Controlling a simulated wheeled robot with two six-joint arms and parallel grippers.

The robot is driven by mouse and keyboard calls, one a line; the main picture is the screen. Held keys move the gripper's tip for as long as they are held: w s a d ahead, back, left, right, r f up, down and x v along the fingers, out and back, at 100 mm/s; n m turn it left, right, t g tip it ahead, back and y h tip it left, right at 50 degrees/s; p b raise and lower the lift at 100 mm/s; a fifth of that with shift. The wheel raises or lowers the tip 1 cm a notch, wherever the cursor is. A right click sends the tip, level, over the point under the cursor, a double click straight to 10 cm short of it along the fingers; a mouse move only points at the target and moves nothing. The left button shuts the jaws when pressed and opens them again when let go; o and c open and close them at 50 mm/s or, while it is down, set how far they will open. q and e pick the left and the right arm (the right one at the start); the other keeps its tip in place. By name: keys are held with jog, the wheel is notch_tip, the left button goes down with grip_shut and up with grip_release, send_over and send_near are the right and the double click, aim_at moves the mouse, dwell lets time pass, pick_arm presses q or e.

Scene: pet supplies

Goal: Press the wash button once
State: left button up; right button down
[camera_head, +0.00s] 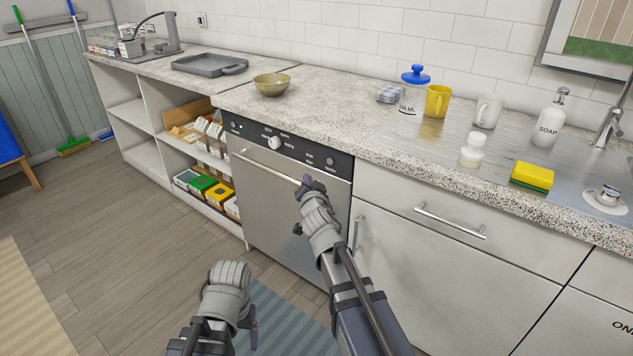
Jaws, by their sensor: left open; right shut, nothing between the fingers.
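The dishwasher (275,205) has a steel door and a dark control panel (250,132) along its top edge. The panel carries a round light knob (275,143) and small round buttons (330,162) toward its right end. The labels are too small to read, so I cannot tell which button is wash. My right gripper (312,183) is shut and empty, in front of the door's upper right, just below the panel buttons in the picture. I cannot tell whether it touches anything. My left gripper (230,276) is low in front of the dishwasher, open, its fingers hard to make out.
The counter (330,105) above holds a bowl (272,84), a blue-lidded jar (413,90), mugs, a soap bottle (549,122) and a sponge (532,176). Drawers with bar handles (450,221) are right of the dishwasher. Open shelves (160,150) stand left.

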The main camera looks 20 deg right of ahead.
aim_at(330, 161)
jog(key=shift+a, duration=0.2)
jog(key=shift+w+d, duration=0.9)
jog(key=shift+d, duration=0.25)
jog(key=shift+w+d, duration=0.9)
jog(key=shift+d, duration=0.25)
jog(key=shift+w+d, duration=0.9)
jog(key=shift+d, duration=0.25)
jog(key=shift+w+d, duration=0.1)
jog(key=shift+w+d, duration=0.15)
jog(key=shift+d, duration=0.1)
jog(key=shift+w+d, duration=0.3)
jog(key=shift+d, duration=0.05)
dwell(0.6)
jog(key=shift+s+a, duration=0.55)
jog(key=shift+a, duration=0.15)
